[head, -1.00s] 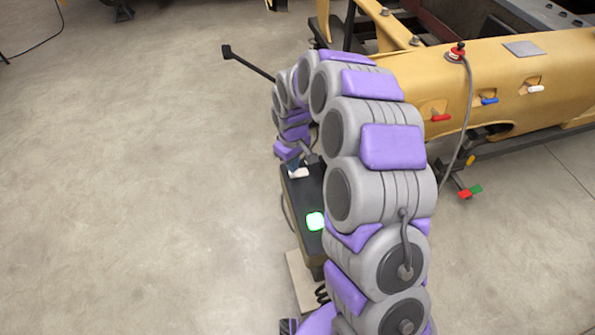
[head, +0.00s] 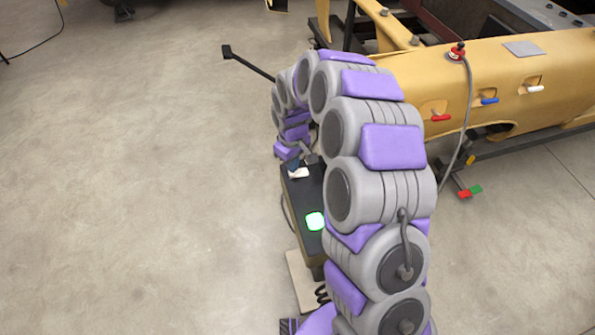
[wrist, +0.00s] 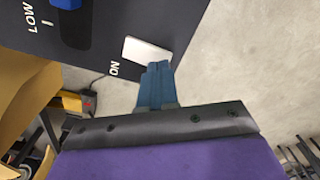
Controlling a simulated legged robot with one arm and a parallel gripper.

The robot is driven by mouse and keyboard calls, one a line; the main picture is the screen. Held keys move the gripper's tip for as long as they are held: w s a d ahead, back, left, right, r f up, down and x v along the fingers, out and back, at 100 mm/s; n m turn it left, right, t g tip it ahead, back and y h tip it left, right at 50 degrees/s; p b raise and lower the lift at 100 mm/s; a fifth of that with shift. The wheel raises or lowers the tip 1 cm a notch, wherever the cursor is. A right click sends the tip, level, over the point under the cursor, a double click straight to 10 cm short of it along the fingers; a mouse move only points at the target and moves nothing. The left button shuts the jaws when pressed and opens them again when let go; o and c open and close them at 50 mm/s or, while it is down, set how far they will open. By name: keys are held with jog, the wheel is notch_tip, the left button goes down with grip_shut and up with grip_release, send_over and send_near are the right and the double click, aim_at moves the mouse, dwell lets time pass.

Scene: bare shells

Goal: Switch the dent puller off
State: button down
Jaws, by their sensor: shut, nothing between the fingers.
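The dent puller (head: 302,196) is a dark-topped box with tan sides, partly hidden behind my arm in the head view. In the head view the fingers are mostly hidden.
A blue knob (wrist: 68,3) is beside the LOW marking on the panel. A dark-ended bar (head: 245,62) sticks out beyond my arm.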

jog(key=shift+f, duration=0.9)
dwell(0.9)
jog(key=shift+r+p, duration=1.4)
jog(key=shift+r, duration=2.1)
